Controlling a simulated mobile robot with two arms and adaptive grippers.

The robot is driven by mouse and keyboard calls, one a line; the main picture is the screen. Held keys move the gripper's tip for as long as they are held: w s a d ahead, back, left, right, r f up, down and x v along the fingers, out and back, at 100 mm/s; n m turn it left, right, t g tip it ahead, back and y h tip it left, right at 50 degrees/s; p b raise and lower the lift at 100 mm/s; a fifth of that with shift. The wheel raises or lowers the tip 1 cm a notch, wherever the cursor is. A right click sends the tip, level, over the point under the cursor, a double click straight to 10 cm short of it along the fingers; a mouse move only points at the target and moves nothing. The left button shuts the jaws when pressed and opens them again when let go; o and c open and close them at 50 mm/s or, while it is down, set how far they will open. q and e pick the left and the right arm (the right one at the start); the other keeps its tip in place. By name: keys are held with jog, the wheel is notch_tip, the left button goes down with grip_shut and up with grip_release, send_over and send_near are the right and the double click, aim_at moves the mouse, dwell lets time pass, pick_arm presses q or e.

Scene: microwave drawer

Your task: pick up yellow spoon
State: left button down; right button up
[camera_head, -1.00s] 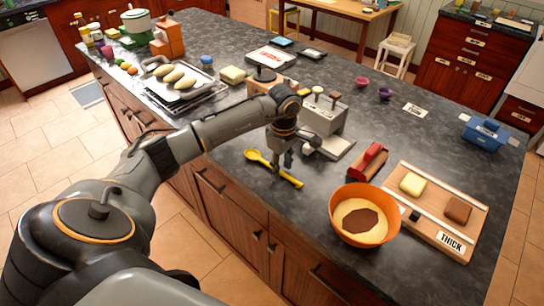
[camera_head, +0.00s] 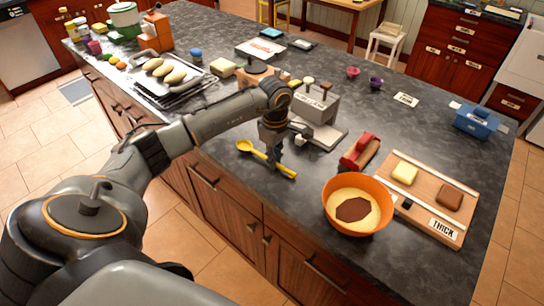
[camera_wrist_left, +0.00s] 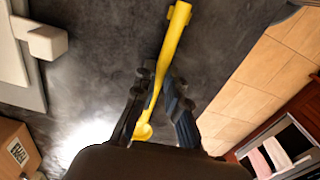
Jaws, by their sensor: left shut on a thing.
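The yellow spoon (camera_head: 286,172) lies at the front edge of the dark countertop in the head view, its bowl to the left and its handle to the lower right. My left gripper (camera_head: 273,163) points down over the middle of the spoon and is shut on it. In the left wrist view the spoon (camera_wrist_left: 172,45) runs between the two fingers (camera_wrist_left: 160,105), with the bowl partly hidden near the gripper. I cannot tell whether the spoon is clear of the counter. My right gripper is not in view.
An orange bowl (camera_head: 334,212) with brown and cream contents stands to the right. A grey metal device (camera_head: 318,105) stands behind the gripper. Counter left of the spoon is clear.

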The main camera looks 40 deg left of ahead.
pick_arm(q)
jog(key=shift+w+r+b, duration=0.1)
jog(key=shift+r+b, duration=0.2)
jog(key=shift+r, duration=0.1)
jog(key=shift+r+b, duration=0.55)
jog(key=shift+r, duration=0.05)
jog(key=s+d+r+b, duration=0.3)
jog(key=s+d+r, duration=0.3)
jog(key=s+r, duration=0.4)
jog(key=s, duration=0.3)
jog(key=shift+r+b, duration=0.3)
